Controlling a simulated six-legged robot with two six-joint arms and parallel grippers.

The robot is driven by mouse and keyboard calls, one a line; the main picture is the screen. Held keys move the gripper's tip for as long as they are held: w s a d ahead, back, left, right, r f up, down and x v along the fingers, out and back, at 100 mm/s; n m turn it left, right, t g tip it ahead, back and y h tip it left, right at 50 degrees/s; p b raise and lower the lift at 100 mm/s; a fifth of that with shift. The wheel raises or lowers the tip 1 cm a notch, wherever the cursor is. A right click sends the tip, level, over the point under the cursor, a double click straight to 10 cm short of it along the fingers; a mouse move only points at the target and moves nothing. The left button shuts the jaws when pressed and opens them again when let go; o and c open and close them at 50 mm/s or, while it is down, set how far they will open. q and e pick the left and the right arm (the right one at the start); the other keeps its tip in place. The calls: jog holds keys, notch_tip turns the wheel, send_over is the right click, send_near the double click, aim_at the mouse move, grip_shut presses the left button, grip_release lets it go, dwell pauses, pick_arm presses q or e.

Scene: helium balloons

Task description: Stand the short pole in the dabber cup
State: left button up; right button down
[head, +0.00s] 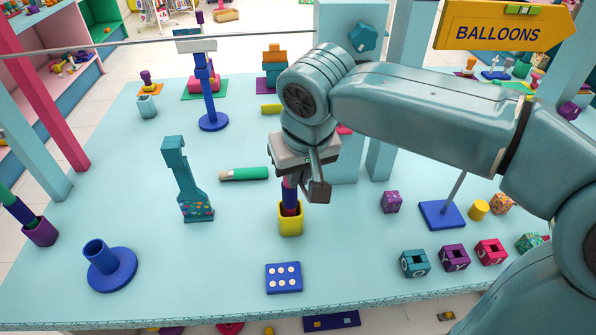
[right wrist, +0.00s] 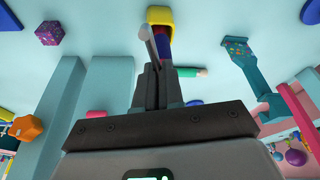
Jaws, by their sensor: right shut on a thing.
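My right gripper (head: 302,184) is shut on a short pole (head: 290,203) with dark red and blue-purple parts. The pole is close to upright, and its top is hidden by the fingers. Its lower end is at the mouth of a yellow cup (head: 291,224), which looks like the dabber cup and stands on the table. The pole seems to reach into the cup; how deep I cannot tell. In the right wrist view the cup (right wrist: 160,14) shows beyond the fingers, with the pole (right wrist: 164,42) partly hidden by them. My left gripper is not in view.
A green dabber-like stick (head: 245,174) lies left of my gripper. A teal stand (head: 190,185) is further left. A blue dice block (head: 283,278) sits in front of the cup. A blue round holder (head: 110,268) is front left. Lettered cubes (head: 454,257) stand front right.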

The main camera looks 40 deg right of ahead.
jog(key=shift+f, duration=0.2)
jog(key=c, duration=1.7)
grip_release()
jog(key=o, duration=1.7)
jog(key=shift+r, duration=0.1)
jog(key=shift+p+v, duration=3.35)
jog(key=shift+v, duration=1.05)
jog(key=shift+s+a, duration=0.1)
